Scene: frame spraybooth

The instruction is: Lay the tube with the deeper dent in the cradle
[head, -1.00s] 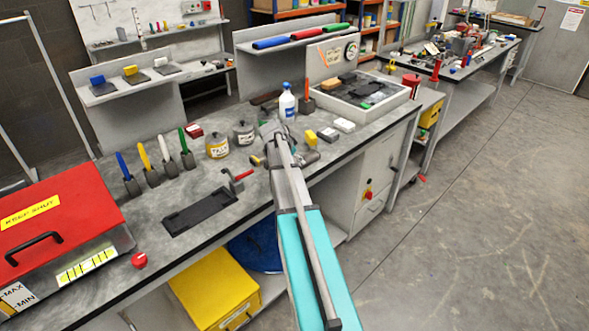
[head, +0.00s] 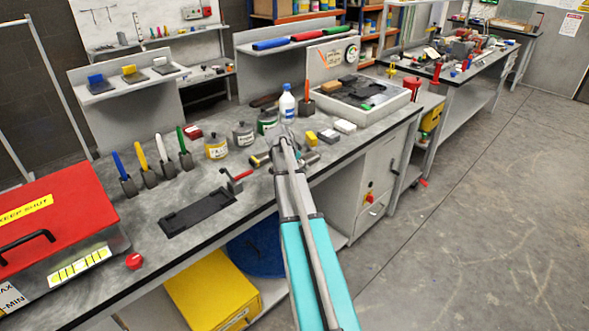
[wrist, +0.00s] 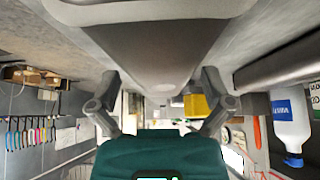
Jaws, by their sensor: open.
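Three tubes lie in a row along the raised shelf at the back of the bench: a blue tube (head: 270,44), a red tube (head: 306,35) and a green tube (head: 335,29). Their dents are too small to make out. A dark, flat, recessed holder (head: 197,213) lies on the near part of the bench, possibly the cradle; it looks empty. My gripper (head: 284,138) is over the middle of the bench, in front of and below the tubes. In the wrist view my gripper (wrist: 160,100) has its fingers wide apart with nothing held between them.
A white bottle (head: 287,103) stands just behind my gripper. Labelled pots (head: 216,146) and coloured-handled tools (head: 141,166) stand to the left. A red-handled clamp (head: 236,180) is beside the dark holder. A red-lidded box (head: 50,215) fills the near left.

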